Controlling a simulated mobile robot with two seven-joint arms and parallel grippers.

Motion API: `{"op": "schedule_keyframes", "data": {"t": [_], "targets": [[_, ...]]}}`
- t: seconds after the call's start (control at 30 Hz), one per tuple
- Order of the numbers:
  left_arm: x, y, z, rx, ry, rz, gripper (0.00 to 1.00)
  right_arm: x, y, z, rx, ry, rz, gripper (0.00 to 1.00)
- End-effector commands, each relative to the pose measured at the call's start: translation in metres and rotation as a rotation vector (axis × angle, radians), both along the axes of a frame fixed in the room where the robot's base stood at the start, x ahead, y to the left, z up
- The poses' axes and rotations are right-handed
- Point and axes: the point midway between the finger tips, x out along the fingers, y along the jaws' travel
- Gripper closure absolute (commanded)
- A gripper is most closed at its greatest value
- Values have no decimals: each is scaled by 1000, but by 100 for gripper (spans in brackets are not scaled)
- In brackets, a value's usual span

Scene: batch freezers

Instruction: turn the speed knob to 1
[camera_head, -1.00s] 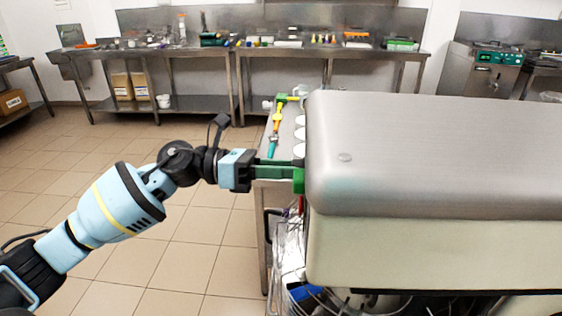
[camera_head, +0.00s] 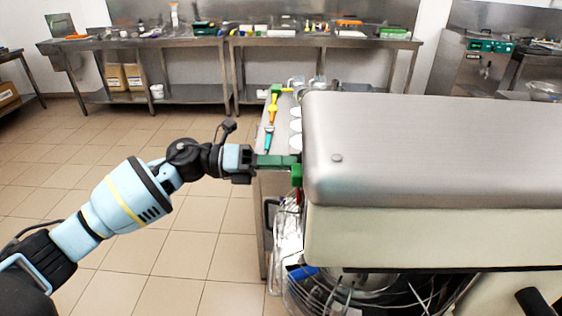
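The speed knob does not show in this view. A large machine with a rounded steel top (camera_head: 430,140) and cream lower side fills the right half. My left gripper (camera_head: 294,170), with green fingers, is level at the machine's left edge. Its tips are at or just beside that edge, and I cannot tell if they touch anything. The fingers overlap from this angle, so the gap between them is hidden. My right gripper is not in view.
A narrow steel counter (camera_head: 262,205) with coloured tools and white round items stands behind the gripper. Long steel tables (camera_head: 325,42) line the back wall. The tiled floor at left is clear.

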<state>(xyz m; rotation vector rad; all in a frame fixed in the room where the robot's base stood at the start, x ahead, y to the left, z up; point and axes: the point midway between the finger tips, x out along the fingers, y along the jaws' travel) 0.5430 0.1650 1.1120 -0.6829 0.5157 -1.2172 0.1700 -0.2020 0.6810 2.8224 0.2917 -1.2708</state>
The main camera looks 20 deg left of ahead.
Motion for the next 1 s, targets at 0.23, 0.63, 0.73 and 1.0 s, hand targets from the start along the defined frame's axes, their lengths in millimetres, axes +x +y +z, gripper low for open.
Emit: {"op": "schedule_keyframes", "data": {"t": [0.23, 0.63, 0.73, 1.0], "targets": [[0, 0, 0, -3, 1, 1, 91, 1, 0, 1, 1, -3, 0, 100], [0, 0, 0, -2, 1, 0, 47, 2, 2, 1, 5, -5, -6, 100], [0, 1, 0, -1, 1, 1, 47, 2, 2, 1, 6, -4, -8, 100], [-8, 34, -5, 1, 6, 4, 47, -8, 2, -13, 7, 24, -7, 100]]}}
